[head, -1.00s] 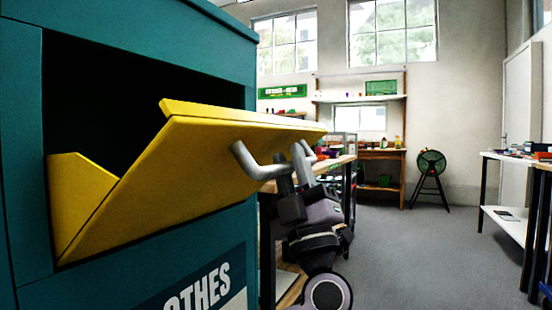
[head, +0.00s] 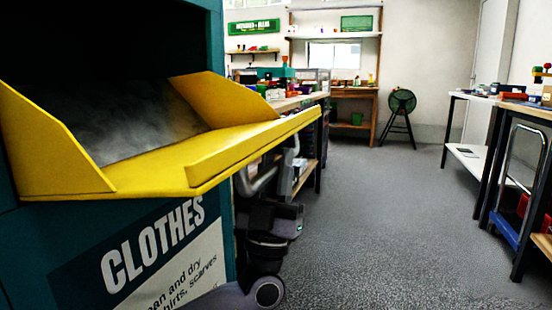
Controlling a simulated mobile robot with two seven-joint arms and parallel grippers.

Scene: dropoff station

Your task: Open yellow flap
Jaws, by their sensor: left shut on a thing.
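The yellow flap (head: 205,160) is tipped outward on the front of a teal clothes bin (head: 217,235), lying close to level, with raised side walls and its grey inner surface showing. The dark opening of the bin shows above and behind it. My right gripper is not in view.
A workbench (head: 300,100) with several small things stands behind the bin. Tables and a blue cart (head: 505,230) are on the right. The grey floor between is clear.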

